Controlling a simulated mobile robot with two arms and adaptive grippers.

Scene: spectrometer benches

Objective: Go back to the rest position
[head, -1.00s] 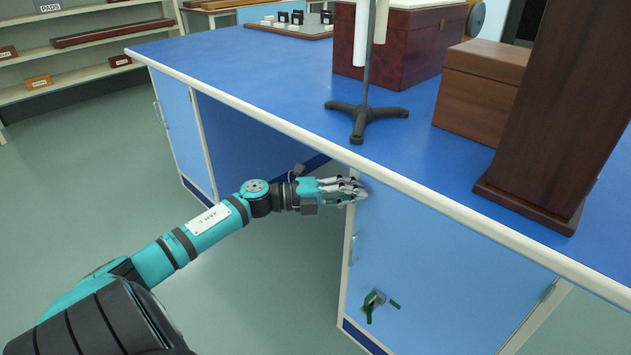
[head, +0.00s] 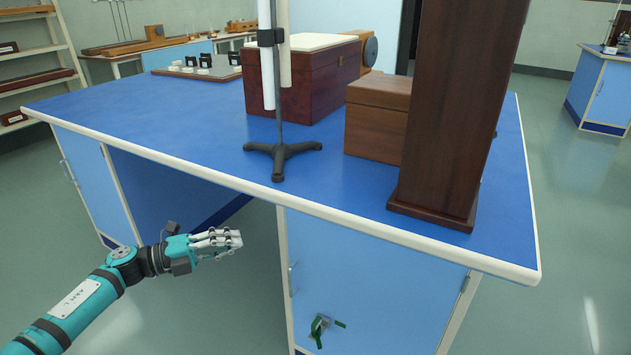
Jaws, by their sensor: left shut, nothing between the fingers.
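My left gripper (head: 222,242) is at the end of the teal arm that comes in from the lower left. It is shut and empty. It hangs below the level of the blue bench top (head: 330,182), in front of the open knee space and left of the blue cupboard door (head: 385,275). In the picture it appears apart from the bench. My right gripper is out of view.
On the bench stand a black tripod stand (head: 281,155), a dark red box (head: 318,88), a brown wooden box (head: 375,130) and a tall dark wooden column (head: 450,110). A green-handled fitting (head: 320,328) sits on the cupboard door. Floor (head: 585,215) is clear at right.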

